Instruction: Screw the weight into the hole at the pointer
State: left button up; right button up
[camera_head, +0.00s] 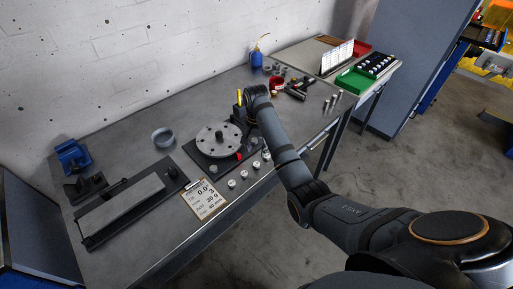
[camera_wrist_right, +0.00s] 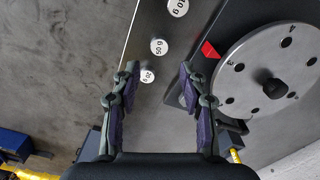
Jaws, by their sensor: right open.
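The rotor (camera_head: 218,138) is a pale round disc with a dark hub and a ring of holes, on a dark base. It also shows at the right of the right wrist view (camera_wrist_right: 273,62). A red pointer (camera_wrist_right: 209,50) stands at its rim. Several small round labelled weights (camera_head: 232,183) stand in a row near the table's front edge. In the right wrist view, one weight (camera_wrist_right: 148,75) shows between my fingertips, with two others (camera_wrist_right: 159,46) (camera_wrist_right: 178,7) beyond. My right gripper (camera_wrist_right: 158,72) is open and empty. My left gripper is not in view.
A clipboard (camera_head: 203,197) with figures including "30 g" lies left of the weights. A grey ring (camera_head: 163,137), a long flat plate (camera_head: 120,211) and a blue vise (camera_head: 73,156) are further left. A blue bottle (camera_head: 256,59), a red cup and tools stand behind my right arm.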

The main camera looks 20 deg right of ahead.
jog(key=b, duration=0.6)
send_over(256, 164)
jog(key=shift+d+f, duration=0.1)
jog(key=shift+f, duration=3.95)
grip_shut()
notch_tip(256, 164, up, 5)
jog(key=p, duration=0.7)
jog(key=shift+r, duration=0.2)
jog(key=shift+f, duration=0.2)
